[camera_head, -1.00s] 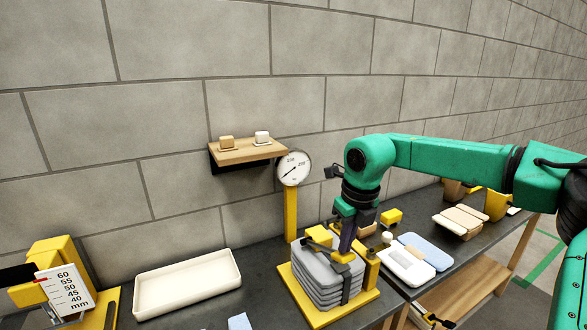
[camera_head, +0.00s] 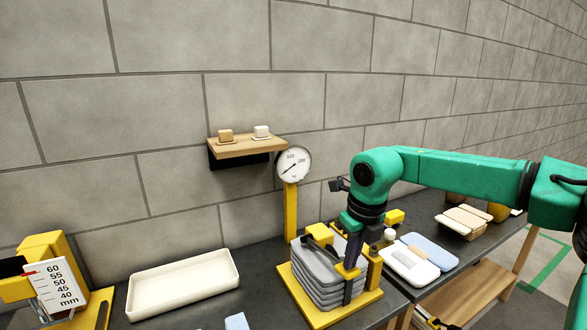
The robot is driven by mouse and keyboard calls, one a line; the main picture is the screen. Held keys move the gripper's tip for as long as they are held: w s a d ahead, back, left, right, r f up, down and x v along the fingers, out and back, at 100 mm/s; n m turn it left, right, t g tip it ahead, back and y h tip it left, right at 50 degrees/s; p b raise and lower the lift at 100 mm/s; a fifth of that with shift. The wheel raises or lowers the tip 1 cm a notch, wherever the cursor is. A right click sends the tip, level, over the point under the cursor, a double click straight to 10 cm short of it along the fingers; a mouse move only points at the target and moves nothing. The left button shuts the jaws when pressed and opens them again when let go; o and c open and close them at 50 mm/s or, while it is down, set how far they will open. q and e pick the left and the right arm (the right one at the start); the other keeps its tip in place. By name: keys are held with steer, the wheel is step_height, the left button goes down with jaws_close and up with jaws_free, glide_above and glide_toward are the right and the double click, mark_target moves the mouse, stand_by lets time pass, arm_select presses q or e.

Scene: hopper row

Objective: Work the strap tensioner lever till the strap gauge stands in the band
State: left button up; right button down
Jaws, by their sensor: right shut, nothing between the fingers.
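The strap gauge (camera_head: 294,164) is a round white dial on a yellow post, and its needle points to the lower left. The band on it is too small to make out. Below it a stack of grey slabs (camera_head: 312,272) stands on a yellow base (camera_head: 318,318), with a dark strap (camera_head: 347,291) down its front. A yellow block and a dark bar (camera_head: 322,243) lie over the stack; I cannot tell which part is the tensioner lever. My right gripper (camera_head: 350,262) points down at the stack's right side, shut and empty, partly hiding the fittings. My left gripper is out of view.
A white tray (camera_head: 183,285) lies to the left. A yellow device with a mm scale (camera_head: 55,288) stands at the far left. A wooden shelf (camera_head: 246,147) juts from the wall. Pale and blue packs (camera_head: 430,251) lie right of the stack.

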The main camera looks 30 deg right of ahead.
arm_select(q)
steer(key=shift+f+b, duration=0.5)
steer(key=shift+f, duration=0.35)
arm_select(e)
steer(key=shift+f, duration=1)
steer(key=shift+f+b, duration=0.6)
steer(key=shift+f, duration=0.05)
steer(key=r+p, duration=0.3)
steer(key=shift+w+r, duration=0.3)
steer(key=shift+w, duration=0.05)
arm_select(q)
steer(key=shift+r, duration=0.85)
